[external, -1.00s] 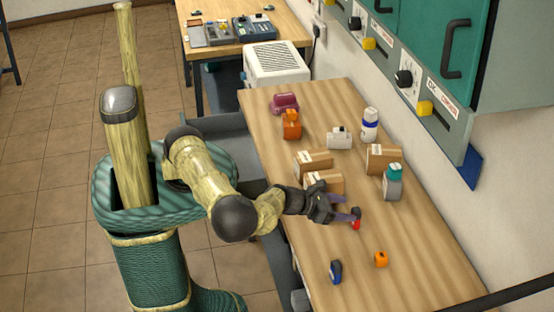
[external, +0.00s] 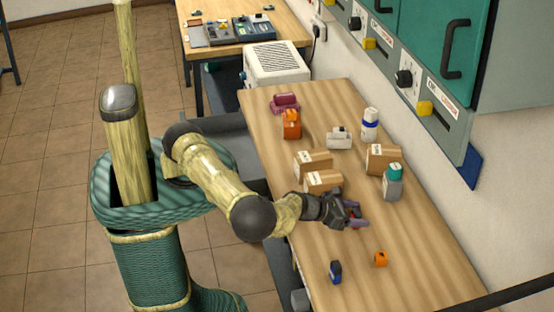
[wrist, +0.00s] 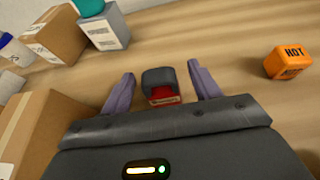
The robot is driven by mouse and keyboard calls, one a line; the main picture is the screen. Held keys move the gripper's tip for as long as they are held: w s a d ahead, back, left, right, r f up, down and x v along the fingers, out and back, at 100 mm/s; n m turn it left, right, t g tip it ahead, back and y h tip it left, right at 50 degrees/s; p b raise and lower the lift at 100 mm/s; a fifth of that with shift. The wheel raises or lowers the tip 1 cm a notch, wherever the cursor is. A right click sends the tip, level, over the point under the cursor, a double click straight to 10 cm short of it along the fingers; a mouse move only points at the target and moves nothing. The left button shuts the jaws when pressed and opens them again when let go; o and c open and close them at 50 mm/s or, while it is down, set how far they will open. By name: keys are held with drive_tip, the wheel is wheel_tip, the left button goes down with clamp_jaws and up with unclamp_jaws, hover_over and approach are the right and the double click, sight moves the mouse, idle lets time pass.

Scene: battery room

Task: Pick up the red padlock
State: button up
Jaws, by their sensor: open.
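The red padlock (wrist: 164,97), red with a dark grey part, lies on the wooden bench. In the wrist view it sits between the two purple fingers of my gripper (wrist: 161,78), with a gap to each finger. My gripper is open and holds nothing. In the external view my gripper (external: 359,213) is low over the middle of the bench, pointing down at it, and mostly hides the padlock.
Cardboard boxes (external: 322,181) stand close behind my gripper. An orange block (external: 381,259) and a blue item (external: 335,271) lie nearer the front. The bench (external: 430,265) is clear at front right.

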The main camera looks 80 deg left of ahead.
sight(357, 209)
drive_tip(key=c, duration=1.1)
drive_tip(key=shift+r, duration=0.1)
wheel_tip(357, 209, up, 10)
drive_tip(key=shift+f, duration=0.1)
